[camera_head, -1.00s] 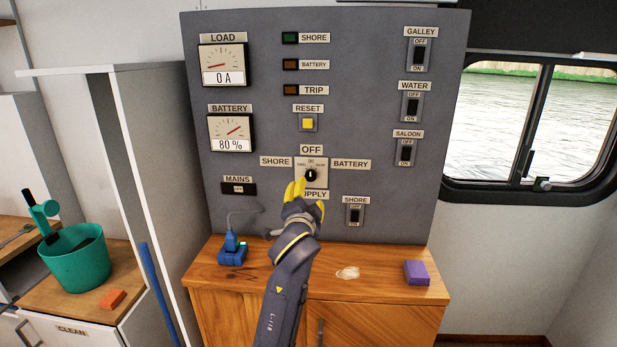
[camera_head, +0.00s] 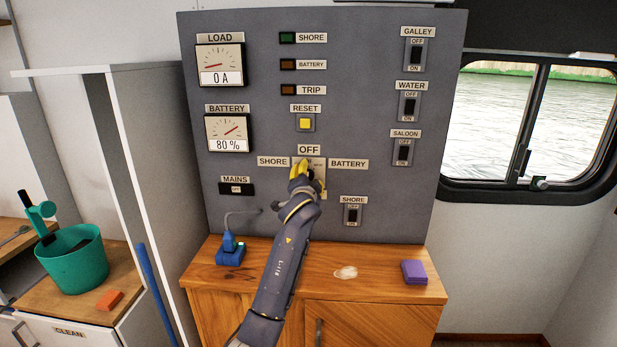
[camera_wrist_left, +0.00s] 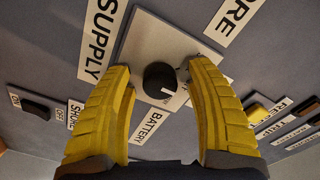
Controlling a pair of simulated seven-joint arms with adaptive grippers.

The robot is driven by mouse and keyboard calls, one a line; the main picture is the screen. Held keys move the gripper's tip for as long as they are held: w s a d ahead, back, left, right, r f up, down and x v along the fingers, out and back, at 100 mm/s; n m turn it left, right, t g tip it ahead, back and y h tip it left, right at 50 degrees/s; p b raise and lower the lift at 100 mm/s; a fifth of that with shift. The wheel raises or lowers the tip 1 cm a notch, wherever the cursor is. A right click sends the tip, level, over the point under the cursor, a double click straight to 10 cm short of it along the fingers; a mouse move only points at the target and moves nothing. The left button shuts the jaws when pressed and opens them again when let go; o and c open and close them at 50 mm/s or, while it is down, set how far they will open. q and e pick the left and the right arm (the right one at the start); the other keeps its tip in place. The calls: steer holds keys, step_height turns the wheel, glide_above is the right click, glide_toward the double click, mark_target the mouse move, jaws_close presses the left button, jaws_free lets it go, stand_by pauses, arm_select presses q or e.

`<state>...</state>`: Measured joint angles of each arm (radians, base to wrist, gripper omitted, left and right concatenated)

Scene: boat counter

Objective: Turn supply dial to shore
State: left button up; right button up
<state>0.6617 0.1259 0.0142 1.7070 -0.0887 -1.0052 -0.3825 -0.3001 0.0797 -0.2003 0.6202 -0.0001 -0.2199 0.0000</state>
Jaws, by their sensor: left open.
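The supply dial's pale plate (camera_head: 319,168) is low in the middle of the grey panel, with OFF above, SHORE to its left and BATTERY to its right. In the head view my left gripper (camera_head: 301,172) covers the black knob. The left wrist view shows the knob (camera_wrist_left: 160,80) between my two yellow fingers (camera_wrist_left: 160,72), which are open with a gap on both sides. The knob's white mark appears to point toward the OFF side. The SHORE label (camera_wrist_left: 231,18) is at the top right of that view. My right gripper is not in view.
A yellow reset button (camera_head: 305,123) is above the dial and a shore switch (camera_head: 352,214) is below right. A blue plug (camera_head: 230,250) with a cable stands on the wooden counter (camera_head: 385,288). A purple block (camera_head: 414,272) lies at the counter's right.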

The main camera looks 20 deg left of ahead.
arm_select(q)
steer(key=shift+w, duration=0.1)
steer(key=shift+c, duration=0.5)
jaws_close()
steer(key=n, duration=0.8)
steer(key=shift+r+n, duration=0.15)
steer(key=shift+n, duration=0.25)
stand_by(0.6)
steer(key=shift+o, duration=0.5)
jaws_free()
steer(key=v, duration=1.2)
